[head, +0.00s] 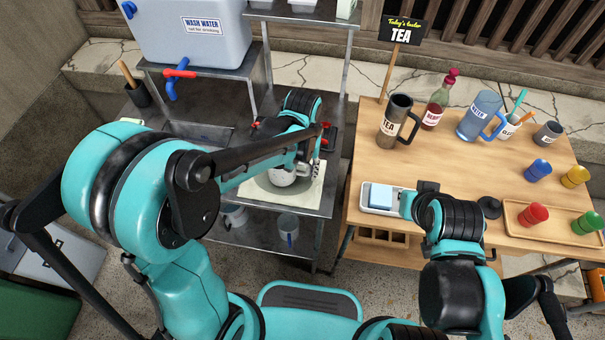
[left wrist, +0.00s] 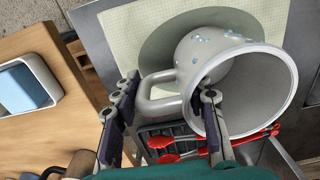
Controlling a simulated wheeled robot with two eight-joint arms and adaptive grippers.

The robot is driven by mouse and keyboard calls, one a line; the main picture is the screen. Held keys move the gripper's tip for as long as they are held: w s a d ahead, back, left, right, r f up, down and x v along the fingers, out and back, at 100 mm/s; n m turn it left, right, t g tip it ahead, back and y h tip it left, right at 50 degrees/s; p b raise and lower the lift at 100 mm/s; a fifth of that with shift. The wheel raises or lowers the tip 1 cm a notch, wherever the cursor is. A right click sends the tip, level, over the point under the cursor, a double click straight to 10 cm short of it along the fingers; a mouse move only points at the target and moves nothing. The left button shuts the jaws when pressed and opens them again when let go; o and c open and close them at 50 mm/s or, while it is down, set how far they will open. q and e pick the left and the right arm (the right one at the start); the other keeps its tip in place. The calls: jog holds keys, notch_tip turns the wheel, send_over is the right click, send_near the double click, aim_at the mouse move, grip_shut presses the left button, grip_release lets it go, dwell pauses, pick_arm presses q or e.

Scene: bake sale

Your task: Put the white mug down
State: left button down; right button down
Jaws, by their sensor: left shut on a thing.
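The white mug (left wrist: 255,80) has blue specks or drops on its side, and its open mouth faces the wrist camera. In the head view the mug (head: 282,177) is partly hidden by my left arm. My left gripper (left wrist: 165,112) is shut on the mug at its handle, one finger on each side. In the head view the left gripper (head: 305,168) is over the pale cloth (head: 312,197) on the metal counter. A grey round patch lies under the mug; I cannot tell whether the mug touches it. My right gripper (head: 428,188) is mostly hidden by its own arm.
A wash water tank (head: 200,35) is behind left.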

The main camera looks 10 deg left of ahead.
pick_arm(q)
jog(key=shift+f, duration=0.6)
jog(key=shift+f, duration=0.15)
jog(key=c, duration=0.9)
grip_release()
jog(key=shift+o, duration=0.2)
